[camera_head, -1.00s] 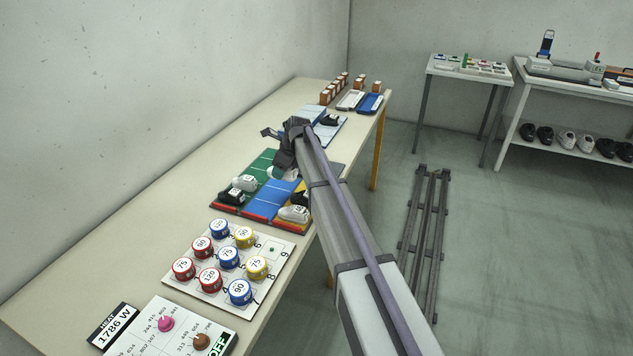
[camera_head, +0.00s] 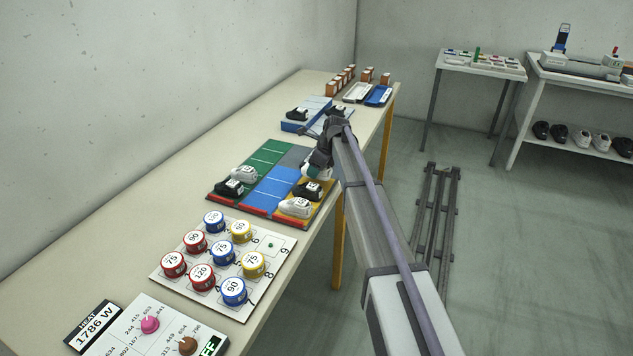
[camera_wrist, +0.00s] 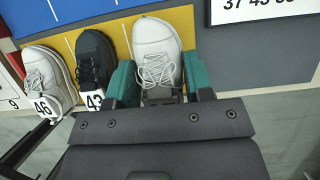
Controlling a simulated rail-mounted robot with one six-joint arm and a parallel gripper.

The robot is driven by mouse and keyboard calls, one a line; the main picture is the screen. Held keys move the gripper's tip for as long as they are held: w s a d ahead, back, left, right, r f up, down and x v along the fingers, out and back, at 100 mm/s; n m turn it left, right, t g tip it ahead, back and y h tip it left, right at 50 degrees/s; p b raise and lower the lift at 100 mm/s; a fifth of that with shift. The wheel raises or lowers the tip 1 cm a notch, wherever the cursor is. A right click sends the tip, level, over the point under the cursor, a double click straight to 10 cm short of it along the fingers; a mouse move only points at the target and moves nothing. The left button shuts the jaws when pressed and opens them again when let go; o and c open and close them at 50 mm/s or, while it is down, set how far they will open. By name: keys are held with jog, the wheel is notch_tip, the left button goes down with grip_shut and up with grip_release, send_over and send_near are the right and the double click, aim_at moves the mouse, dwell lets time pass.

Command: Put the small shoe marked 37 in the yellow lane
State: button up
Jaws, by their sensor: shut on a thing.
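My gripper (camera_wrist: 160,82) is shut on a white laced shoe (camera_wrist: 155,42), one teal finger on each side of it. In the wrist view the shoe is over the yellow lane (camera_wrist: 120,32), beside a black shoe marked 43 (camera_wrist: 93,58) and a white shoe marked 46 (camera_wrist: 48,72). No number shows on the held shoe. Whether it touches the lane I cannot tell. In the head view my gripper (camera_head: 320,168) is at the far end of the yellow lane (camera_head: 323,198), partly covering the held shoe.
The blue lane (camera_head: 270,190) is bare. The green lane (camera_head: 268,152) holds a white and a black shoe at its near end. A blue rack (camera_head: 292,126) with dark shoes stands beyond. A board of colored round tins (camera_head: 240,288) lies nearer. A number sign (camera_wrist: 262,8) is right of the held shoe.

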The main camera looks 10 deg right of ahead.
notch_tip(320, 180, down, 3)
jog(key=shift+b, duration=0.65)
jog(key=shift+r, duration=0.25)
jog(key=shift+f, duration=0.15)
jog(key=o, duration=0.9)
jog(key=shift+o, duration=0.2)
